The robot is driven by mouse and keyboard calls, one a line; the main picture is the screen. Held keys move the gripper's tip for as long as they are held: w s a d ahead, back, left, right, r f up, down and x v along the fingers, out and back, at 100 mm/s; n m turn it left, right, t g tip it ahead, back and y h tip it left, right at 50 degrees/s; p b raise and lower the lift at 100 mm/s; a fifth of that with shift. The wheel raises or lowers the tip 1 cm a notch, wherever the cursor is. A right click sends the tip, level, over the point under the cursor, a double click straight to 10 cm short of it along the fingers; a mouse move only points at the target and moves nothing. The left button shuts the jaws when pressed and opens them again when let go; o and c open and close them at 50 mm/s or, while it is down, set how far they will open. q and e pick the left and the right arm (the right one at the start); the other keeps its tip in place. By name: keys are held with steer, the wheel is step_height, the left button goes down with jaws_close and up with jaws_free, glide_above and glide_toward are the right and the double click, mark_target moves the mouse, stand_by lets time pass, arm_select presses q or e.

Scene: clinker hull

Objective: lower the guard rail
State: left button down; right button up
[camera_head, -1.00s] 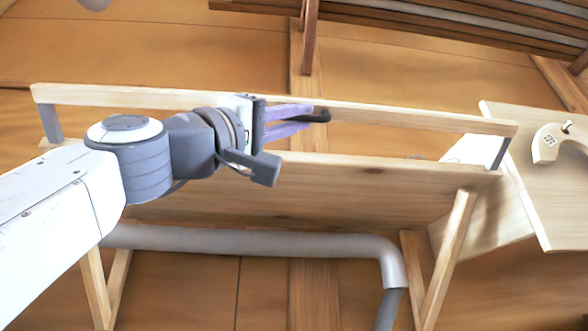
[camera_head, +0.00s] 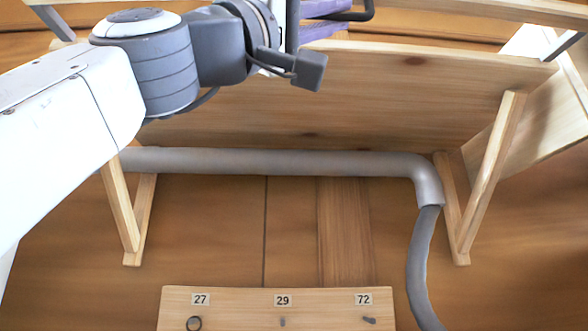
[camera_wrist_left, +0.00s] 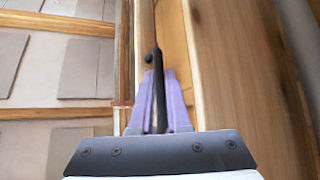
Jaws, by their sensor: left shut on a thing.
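The guard rail (camera_head: 500,8) is a pale wooden bar along the top edge of the head view, partly cut off by the frame. A grey strut (camera_head: 563,45) stands under its right end, and the rail is raised above the wooden shelf. My left gripper (camera_head: 335,8) is at the rail, with its purple fingers partly out of the head view. In the left wrist view my left gripper (camera_wrist_left: 160,78) is shut on a dark bent handle (camera_wrist_left: 153,58). My right gripper is not in view.
The wooden shelf (camera_head: 420,95) lies below the rail on slanted brackets (camera_head: 490,170). A grey pipe (camera_head: 270,161) runs under it and bends down at the right. A board (camera_head: 240,308) tagged 27, 29 and 72 with small pegs is at the bottom.

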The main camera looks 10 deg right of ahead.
arm_select(q)
steer(key=shift+w+d+f, duration=0.15)
steer(key=shift+w+f, duration=0.2)
steer(key=shift+w, duration=0.05)
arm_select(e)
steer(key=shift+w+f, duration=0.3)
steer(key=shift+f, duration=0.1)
arm_select(q)
steer(key=shift+w, duration=0.1)
steer(key=c, duration=0.9)
jaws_free()
steer(key=shift+w+d, duration=0.1)
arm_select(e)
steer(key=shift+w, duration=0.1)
arm_select(q)
steer(key=shift+s, duration=0.2)
